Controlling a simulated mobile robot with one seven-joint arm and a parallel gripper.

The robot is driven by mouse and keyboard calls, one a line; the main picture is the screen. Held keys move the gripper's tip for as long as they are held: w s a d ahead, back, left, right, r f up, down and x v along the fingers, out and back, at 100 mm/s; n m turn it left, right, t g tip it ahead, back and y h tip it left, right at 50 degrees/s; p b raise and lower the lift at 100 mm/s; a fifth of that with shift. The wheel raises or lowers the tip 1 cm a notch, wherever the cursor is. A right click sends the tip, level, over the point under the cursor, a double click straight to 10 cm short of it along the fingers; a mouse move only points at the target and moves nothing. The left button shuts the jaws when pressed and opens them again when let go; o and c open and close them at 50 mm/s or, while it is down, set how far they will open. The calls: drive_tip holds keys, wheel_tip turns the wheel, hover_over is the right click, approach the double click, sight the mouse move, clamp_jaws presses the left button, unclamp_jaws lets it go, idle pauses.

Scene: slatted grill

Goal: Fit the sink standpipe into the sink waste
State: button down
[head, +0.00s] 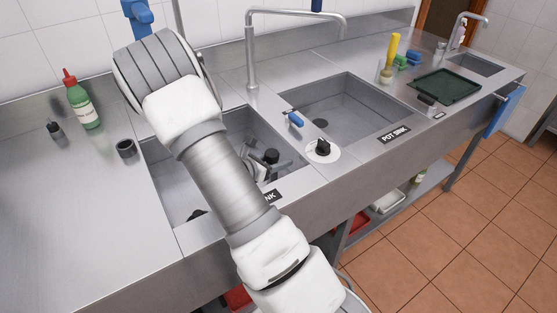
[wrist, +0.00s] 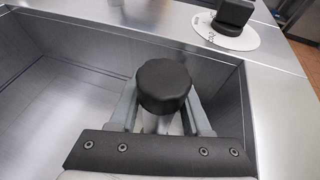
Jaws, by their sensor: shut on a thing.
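The sink standpipe shows in the wrist view as a round black cap (wrist: 163,86) on a pale pipe (wrist: 155,124). My gripper (wrist: 161,108) is shut on it, one grey finger at each side just under the cap. In the head view the black cap (head: 271,156) shows inside the left sink basin (head: 165,185), beside my gripper (head: 258,165). The pipe's lower end is hidden. A dark round spot (head: 197,214), perhaps the sink waste, shows on that basin's floor, partly covered by my arm. I cannot tell whether the pipe touches it.
A black knob on a white disc (head: 323,150) stands on the rim between the basins, right of my gripper. The pot sink (head: 345,110) lies beyond it. A tall tap (head: 252,55) stands behind.

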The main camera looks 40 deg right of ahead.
drive_tip(key=shift+f+b, duration=1.7)
drive_tip(key=shift+f, duration=0.3)
drive_tip(key=shift+c, duration=1.4)
unclamp_jaws()
drive_tip(key=shift+s, duration=0.1)
drive_tip(key=shift+f, duration=0.1)
